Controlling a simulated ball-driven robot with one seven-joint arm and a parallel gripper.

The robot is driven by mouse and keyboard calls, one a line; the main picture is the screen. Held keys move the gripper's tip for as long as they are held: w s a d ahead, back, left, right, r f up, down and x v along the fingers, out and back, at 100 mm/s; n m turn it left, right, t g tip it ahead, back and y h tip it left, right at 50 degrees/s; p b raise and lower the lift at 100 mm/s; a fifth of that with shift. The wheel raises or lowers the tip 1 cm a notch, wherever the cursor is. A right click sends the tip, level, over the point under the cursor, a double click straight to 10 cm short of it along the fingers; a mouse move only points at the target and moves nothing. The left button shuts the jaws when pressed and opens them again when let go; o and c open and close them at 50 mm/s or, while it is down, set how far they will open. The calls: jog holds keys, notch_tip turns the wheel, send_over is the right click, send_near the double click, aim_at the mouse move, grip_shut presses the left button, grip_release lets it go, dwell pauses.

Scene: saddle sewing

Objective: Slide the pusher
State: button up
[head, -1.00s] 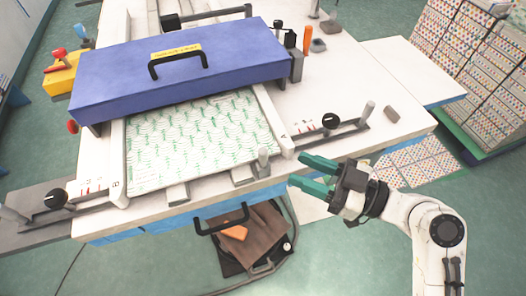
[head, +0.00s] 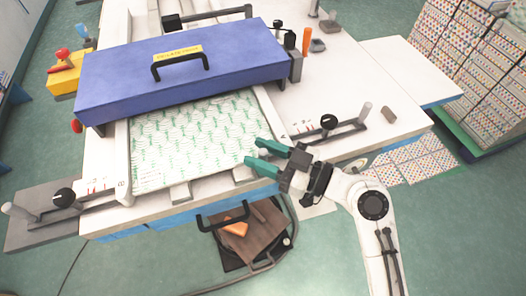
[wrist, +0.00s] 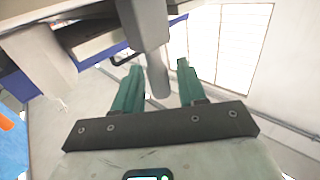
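My gripper (head: 262,157) is open at the front edge of the machine bed, its green fingers apart. In the wrist view my gripper (wrist: 158,68) has a grey post (wrist: 156,78) showing between its two fingers. A wider grey block (wrist: 143,22) joins the post above. I cannot tell whether the fingers touch the post. This post looks like the upright grey handle at the front edge, probably the pusher; in the head view the gripper now hides it. The patterned white sheet with green marks (head: 190,140) lies on the bed behind it.
A blue cover with a black handle (head: 185,75) spans the bed behind the sheet. Slotted rails with black knobs stand at right (head: 328,122) and left (head: 63,197). A black handle (head: 222,216) hangs below the front edge. The white tabletop at right (head: 350,85) is mostly clear.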

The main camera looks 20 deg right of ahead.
grip_shut()
dwell(0.3)
jog(key=shift+w+b, duration=0.9)
jog(key=shift+w, duration=1.1)
jog(key=shift+o, duration=0.3)
grip_release()
